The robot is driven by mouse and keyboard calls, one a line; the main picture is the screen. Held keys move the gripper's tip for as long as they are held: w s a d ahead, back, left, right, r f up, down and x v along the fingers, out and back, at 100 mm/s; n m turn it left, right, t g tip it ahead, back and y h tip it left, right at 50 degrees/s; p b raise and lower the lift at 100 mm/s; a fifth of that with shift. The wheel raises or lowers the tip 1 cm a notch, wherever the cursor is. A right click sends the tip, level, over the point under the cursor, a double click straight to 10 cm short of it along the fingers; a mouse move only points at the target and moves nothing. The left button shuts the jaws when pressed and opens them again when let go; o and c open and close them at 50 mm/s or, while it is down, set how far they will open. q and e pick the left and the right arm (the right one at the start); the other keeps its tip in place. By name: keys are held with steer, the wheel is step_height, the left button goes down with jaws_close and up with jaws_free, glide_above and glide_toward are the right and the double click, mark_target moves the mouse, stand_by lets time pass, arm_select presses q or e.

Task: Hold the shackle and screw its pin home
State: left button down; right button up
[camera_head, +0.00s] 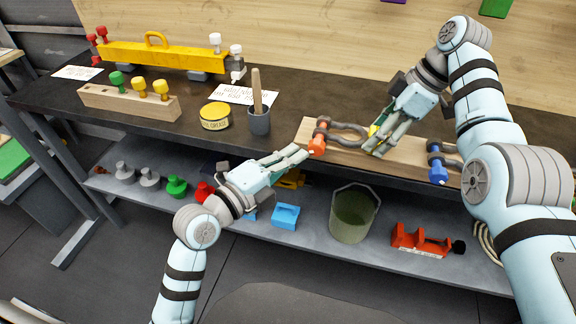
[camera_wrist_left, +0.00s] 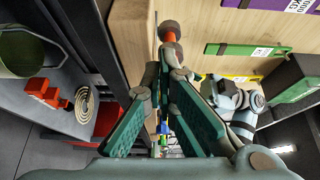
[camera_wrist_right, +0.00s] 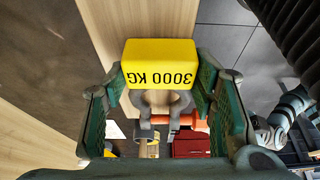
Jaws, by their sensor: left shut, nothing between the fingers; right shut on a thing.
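A grey shackle (camera_head: 346,134) with an orange pin (camera_head: 318,142) lies at the left end of a wooden board on the bench edge. A yellow block marked 3000 KG (camera_wrist_right: 160,66) is at its bow end. My right gripper (camera_head: 374,146) is shut on this yellow block; in the right wrist view the shackle (camera_wrist_right: 150,103) and orange pin (camera_wrist_right: 190,121) show beyond it. My left gripper (camera_head: 302,152) is shut and empty, its tips just left of the orange pin head. In the left wrist view the orange pin (camera_wrist_left: 170,37) is just beyond the fingertips (camera_wrist_left: 171,62); contact is unclear.
A blue-pinned shackle (camera_head: 438,165) is at the board's right. A cup with a wooden handle (camera_head: 259,121), a yellow grease tin (camera_head: 215,117) and a wooden rack (camera_head: 128,103) stand to the left. A green bucket (camera_head: 354,213) and red tool (camera_head: 420,240) are on the shelf below.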

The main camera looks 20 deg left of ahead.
arm_select(q)
steer(key=shift+d+r, duration=0.2)
steer(key=shift+d, duration=0.2)
stand_by(0.8)
steer(key=shift+a+r, duration=0.1)
steer(key=shift+r, duration=0.25)
steer(key=shift+r, duration=0.55)
steer(key=shift+r, duration=0.15)
